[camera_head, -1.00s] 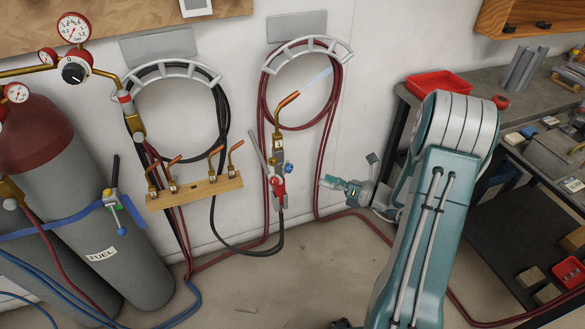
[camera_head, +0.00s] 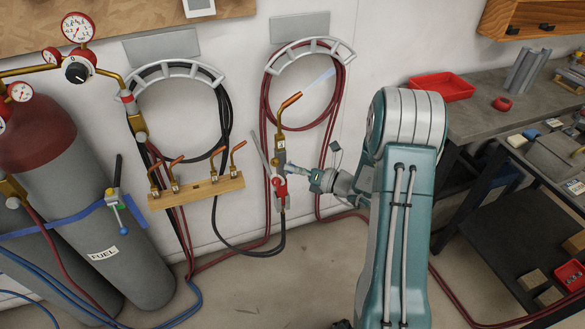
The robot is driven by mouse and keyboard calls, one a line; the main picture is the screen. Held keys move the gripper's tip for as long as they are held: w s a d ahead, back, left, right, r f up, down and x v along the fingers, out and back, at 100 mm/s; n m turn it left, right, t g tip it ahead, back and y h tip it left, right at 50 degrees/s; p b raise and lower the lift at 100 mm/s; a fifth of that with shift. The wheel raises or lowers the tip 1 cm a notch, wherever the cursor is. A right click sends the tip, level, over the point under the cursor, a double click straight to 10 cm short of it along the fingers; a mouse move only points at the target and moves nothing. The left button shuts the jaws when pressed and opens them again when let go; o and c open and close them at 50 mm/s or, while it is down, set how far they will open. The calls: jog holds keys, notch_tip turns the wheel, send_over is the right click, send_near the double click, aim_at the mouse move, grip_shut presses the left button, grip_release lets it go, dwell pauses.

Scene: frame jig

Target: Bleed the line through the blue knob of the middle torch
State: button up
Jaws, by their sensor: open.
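The torch (camera_head: 280,152) hangs upright against the wall, below the right hose hanger. Its copper tip points up and right, with a pale blue streak coming from it. A red knob (camera_head: 281,190) shows low on its body. The blue knob is hidden now behind my gripper's tips. My gripper (camera_head: 290,171) is level, reaching in from the right. Its fingers are at the torch body, above the red knob. Its jaws are open, around or beside the blue knob; I cannot tell which, nor whether they touch it.
A wooden rack (camera_head: 195,192) with several brass tips stands left of the torch. Gas cylinders (camera_head: 70,200) with gauges are at far left. Red hoses (camera_head: 268,100) loop behind the torch and along the floor. A workbench (camera_head: 480,115) with a red tray (camera_head: 443,87) is at right.

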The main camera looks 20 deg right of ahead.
jog(key=shift+w+a, duration=0.1)
jog(key=shift+w, duration=0.05)
grip_shut()
jog(key=shift+n, duration=0.3)
jog(key=n, duration=1.1)
jog(key=shift+a, duration=0.1)
dwell(0.5)
grip_release()
